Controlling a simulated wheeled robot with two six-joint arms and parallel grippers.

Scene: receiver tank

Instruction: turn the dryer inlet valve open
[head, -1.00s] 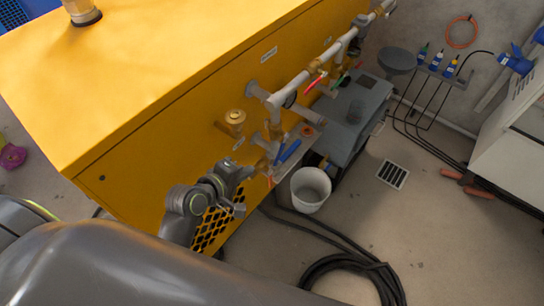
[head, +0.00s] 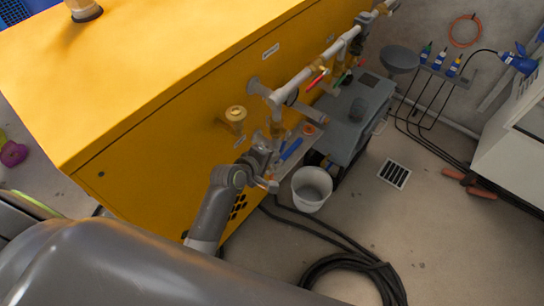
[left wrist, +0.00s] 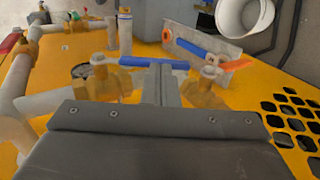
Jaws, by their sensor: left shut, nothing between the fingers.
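Several lever valves sit on the pipework along the yellow machine's side; I cannot read which one is the dryer inlet valve. In the head view, one blue lever (head: 291,148) shows just beyond my left gripper (head: 270,172). That gripper (left wrist: 165,70) is shut and empty; I cannot tell if it touches the lever. My right gripper is out of view.
The yellow machine (head: 150,90) fills the left. A pale pipe (head: 300,82) with a red lever (head: 317,78) runs above the gripper. A white bucket (head: 312,188) stands on the floor beside it, near black hoses (head: 345,262). A grey unit (head: 350,118) stands behind.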

